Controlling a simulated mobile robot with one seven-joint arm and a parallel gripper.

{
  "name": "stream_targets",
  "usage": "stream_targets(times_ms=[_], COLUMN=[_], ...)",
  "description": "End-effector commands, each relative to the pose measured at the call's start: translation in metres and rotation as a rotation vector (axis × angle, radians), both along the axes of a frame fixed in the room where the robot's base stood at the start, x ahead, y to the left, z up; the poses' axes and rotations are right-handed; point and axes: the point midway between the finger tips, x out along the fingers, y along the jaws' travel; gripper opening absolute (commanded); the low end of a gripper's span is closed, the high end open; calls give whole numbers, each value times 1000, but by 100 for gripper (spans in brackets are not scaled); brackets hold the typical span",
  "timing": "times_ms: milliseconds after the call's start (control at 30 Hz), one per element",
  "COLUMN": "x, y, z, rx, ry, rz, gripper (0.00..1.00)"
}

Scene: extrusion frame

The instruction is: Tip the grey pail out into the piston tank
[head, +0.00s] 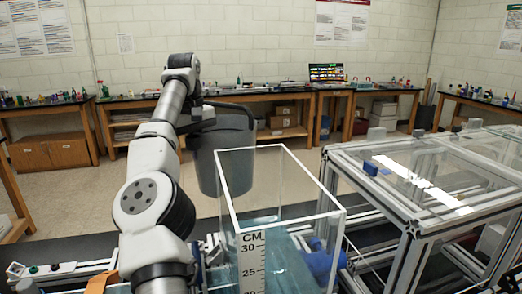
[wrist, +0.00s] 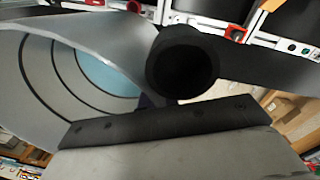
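The grey pail (head: 222,150) hangs in the air just behind and left of the clear piston tank (head: 278,222), roughly upright with a slight tilt. My gripper (head: 204,112) is at the pail's left upper side, mostly hidden by my arm. In the wrist view the pail's inside (wrist: 35,80) shows dark rings and light blue at the bottom, which looks like water. A dark round grip (wrist: 183,62) lies against my gripper's dark finger bar, and my gripper seems shut on it. The tank has an open top, a CM scale on its front and bluish liquid low inside.
A framed clear enclosure (head: 420,175) stands close to the tank on the right. A blue cylinder (head: 320,262) sits by the tank's lower right. Wooden benches (head: 275,130) with bottles and a laptop line the back wall. Open floor lies behind the pail.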

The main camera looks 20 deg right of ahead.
Motion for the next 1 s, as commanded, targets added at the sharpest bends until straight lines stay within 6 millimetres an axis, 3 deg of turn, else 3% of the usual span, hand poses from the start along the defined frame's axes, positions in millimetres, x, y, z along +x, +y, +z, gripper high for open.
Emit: stream_targets(times_ms=[633, 867, 1000], x=[-7, -13, -19], y=[-2, -3, -5], z=[20, 36, 61], rx=[23, 46, 67], ry=[-104, -194, -279], rz=[-1, 0, 0], gripper=[0, 0, 0])
